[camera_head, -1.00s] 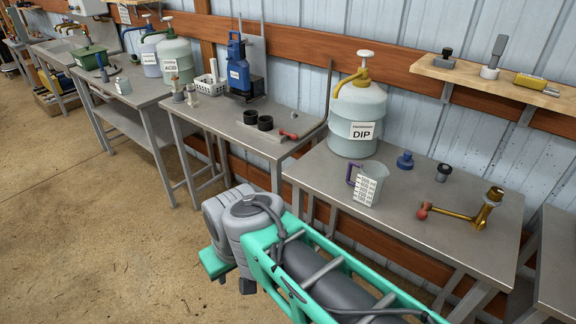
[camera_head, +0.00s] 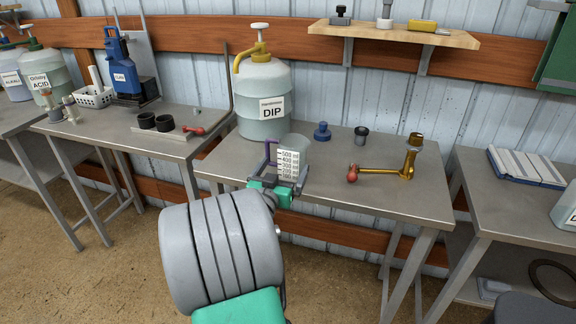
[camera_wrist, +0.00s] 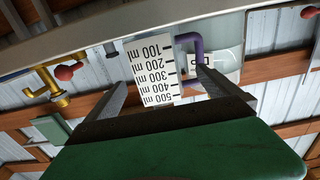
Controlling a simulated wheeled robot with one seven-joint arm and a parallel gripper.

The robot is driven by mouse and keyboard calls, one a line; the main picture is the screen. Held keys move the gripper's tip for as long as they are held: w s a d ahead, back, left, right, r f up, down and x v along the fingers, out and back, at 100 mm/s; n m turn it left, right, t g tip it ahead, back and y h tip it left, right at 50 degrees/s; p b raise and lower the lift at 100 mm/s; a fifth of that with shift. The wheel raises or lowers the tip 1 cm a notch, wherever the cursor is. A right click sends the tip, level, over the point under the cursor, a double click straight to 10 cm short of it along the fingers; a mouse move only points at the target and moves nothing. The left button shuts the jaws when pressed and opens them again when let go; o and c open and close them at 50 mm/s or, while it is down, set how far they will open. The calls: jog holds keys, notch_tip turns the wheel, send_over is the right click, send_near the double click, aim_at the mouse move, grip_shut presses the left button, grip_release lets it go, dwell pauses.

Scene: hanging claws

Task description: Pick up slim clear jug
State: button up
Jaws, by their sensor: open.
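The slim clear jug (camera_head: 291,157) stands on the middle steel table. It has a white millilitre scale and a purple handle on its left side. My gripper (camera_head: 283,180) is at the near side of the jug, low, covering part of its base. In the wrist view, which is upside down, the jug (camera_wrist: 155,72) lies between the two open fingers of my gripper (camera_wrist: 160,78). The purple handle is close to the right finger there. I cannot tell whether either finger touches the jug.
A large DIP container (camera_head: 263,95) stands behind the jug. A blue stopper (camera_head: 322,132), a dark cup (camera_head: 361,135) and a brass fitting with a red ball (camera_head: 390,172) are to its right. A wooden shelf (camera_head: 395,36) hangs above.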

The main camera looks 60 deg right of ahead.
aim_at(292, 155)
jog(key=d, duration=0.2)
jog(key=d+p, duration=0.1)
jog(key=d, duration=0.3)
jog(key=shift+w+d+r+p, duration=0.15)
jog(key=shift+w+r+p, duration=0.05)
jog(key=shift+r+p, duration=0.1)
jog(key=shift+c, duration=0.6)
jog(key=c, duration=1.4)
